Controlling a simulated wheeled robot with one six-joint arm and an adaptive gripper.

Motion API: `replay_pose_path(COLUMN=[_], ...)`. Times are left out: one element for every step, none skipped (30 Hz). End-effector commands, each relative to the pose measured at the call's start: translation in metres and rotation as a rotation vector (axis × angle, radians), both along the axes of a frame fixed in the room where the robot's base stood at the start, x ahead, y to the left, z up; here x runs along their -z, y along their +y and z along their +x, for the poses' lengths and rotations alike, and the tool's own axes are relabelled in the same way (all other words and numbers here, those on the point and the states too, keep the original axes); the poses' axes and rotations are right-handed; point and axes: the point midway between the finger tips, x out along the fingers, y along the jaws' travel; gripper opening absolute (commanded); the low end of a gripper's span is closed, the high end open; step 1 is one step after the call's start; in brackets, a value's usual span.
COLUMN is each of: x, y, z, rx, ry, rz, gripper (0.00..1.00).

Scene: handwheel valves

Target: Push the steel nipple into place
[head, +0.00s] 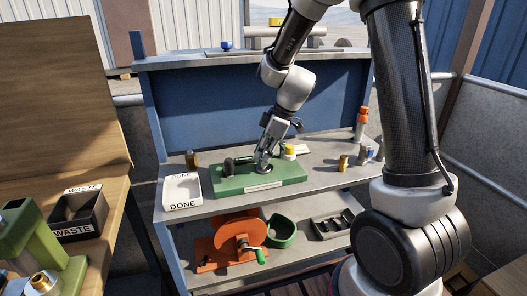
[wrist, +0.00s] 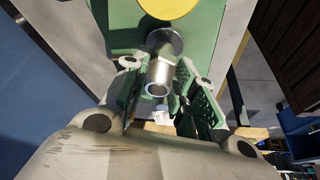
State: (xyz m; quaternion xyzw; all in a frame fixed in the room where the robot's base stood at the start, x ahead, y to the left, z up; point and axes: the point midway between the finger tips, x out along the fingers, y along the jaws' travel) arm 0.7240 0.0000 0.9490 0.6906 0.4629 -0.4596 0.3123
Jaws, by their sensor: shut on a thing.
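The steel nipple (wrist: 160,73) is a short, shiny hollow tube between the two fingers of my gripper (wrist: 166,76) in the wrist view. My gripper is shut on it. One end of the nipple meets a dark round collar (wrist: 166,39) on the green block; how deep it sits there I cannot tell. In the head view my gripper (head: 264,166) points down at the right half of the green block (head: 285,176), and the nipple is mostly hidden by the fingers. A dark fitting (head: 228,166) lies on the block's left half.
A yellow-topped part (head: 289,152) stands close behind my gripper. A white DONE tray (head: 182,190) is left of the block, with a brass part (head: 191,160) behind it. Several fittings and an orange-capped bottle (head: 361,124) stand at the right. A dark WASTE bin (head: 80,214) is at the left.

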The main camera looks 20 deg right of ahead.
Motion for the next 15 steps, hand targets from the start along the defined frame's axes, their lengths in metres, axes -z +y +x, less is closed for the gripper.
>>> replay_pose_path(x=[0.0011, 0.0017, 0.0025, 0.0031, 0.0037, 0.0044, 0.005, 0.0056, 0.0063, 0.0069, 0.0075, 0.0083, 0.0081, 0.008, 0.008], y=[-0.0001, 0.0, -0.0001, 0.0, 0.0, 0.0, 0.0001, 0.0001, 0.0001, 0.0001, 0.0002, 0.0002, 0.0002, 0.0002, 0.0002], z=[0.0, 0.0, 0.0001, 0.0001, 0.0001, 0.0001, 0.0002, 0.0002, 0.0001, 0.0001, 0.0001, 0.0, 0.0001, 0.0001, 0.0001], rx=[0.001, 0.001, 0.001, 0.001, 0.001, 0.001, 0.001, 0.001, 0.001, 0.001, 0.001, 0.001, 0.0, 0.0, 0.0], ry=[0.0, 0.0, 0.0, 0.0, 0.0, 0.0, 0.0, 0.0, 0.0, 0.0, 0.0, 0.0, 0.0, 0.0, 0.0], rz=[0.0, 0.0, 0.0, 0.0, 0.0, 0.0, 0.0, 0.001, 0.001, 0.001, 0.001, 0.001, 0.001, 0.001, 0.001], gripper=[0.01, 0.01, 0.01, 0.01, 0.01, 0.01, 0.01, 0.01, 0.01, 0.01, 0.01, 0.01, 0.31, 0.36, 0.44])
